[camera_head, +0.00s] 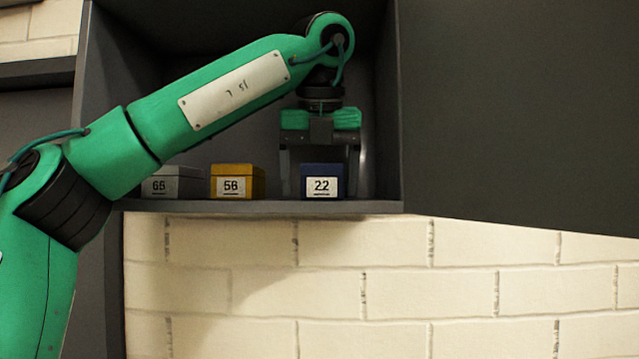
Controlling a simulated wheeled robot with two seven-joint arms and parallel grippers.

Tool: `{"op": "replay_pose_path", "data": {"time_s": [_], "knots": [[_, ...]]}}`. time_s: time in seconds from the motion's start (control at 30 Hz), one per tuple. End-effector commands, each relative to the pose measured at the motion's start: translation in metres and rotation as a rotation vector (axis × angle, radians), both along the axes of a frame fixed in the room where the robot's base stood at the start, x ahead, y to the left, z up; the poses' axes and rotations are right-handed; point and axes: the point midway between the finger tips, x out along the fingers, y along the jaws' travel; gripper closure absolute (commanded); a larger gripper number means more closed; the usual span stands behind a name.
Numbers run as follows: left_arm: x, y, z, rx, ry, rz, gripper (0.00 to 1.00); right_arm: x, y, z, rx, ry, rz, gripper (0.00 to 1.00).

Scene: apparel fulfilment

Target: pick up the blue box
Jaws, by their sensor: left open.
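The blue box (322,171) stands on the floor of a dark shelf compartment, at its right part. It carries a white label reading 22. My left gripper (322,182) points straight down from above, with its fingers on the left and right sides of the blue box. The fingers are open, with a small gap visible on the left; contact on the right cannot be told. The box rests on the shelf. My right gripper is not in view.
A yellow box (238,181) labelled 56 and a grey box (172,182) labelled 65 stand to the left on the same shelf (270,207). The compartment's right wall (388,110) is close to my left gripper. A pale brick wall (400,290) lies below.

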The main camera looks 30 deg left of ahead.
Motion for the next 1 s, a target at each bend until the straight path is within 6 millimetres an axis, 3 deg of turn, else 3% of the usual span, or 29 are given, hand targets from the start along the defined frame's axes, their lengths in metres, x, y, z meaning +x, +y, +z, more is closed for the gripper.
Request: {"op": "replay_pose_path", "data": {"time_s": [0.47, 0.73, 1.0], "knots": [[-0.0002, -0.0002, -0.0030, -0.001, 0.001, 0.000, 0.22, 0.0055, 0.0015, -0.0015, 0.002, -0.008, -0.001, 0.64], [-0.0003, -0.0005, -0.0025, 0.000, 0.000, 0.000, 0.70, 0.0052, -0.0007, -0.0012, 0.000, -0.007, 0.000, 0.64], [-0.0003, -0.0005, -0.0015, 0.000, 0.000, 0.000, 0.70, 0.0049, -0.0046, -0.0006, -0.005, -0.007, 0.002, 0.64]]}}
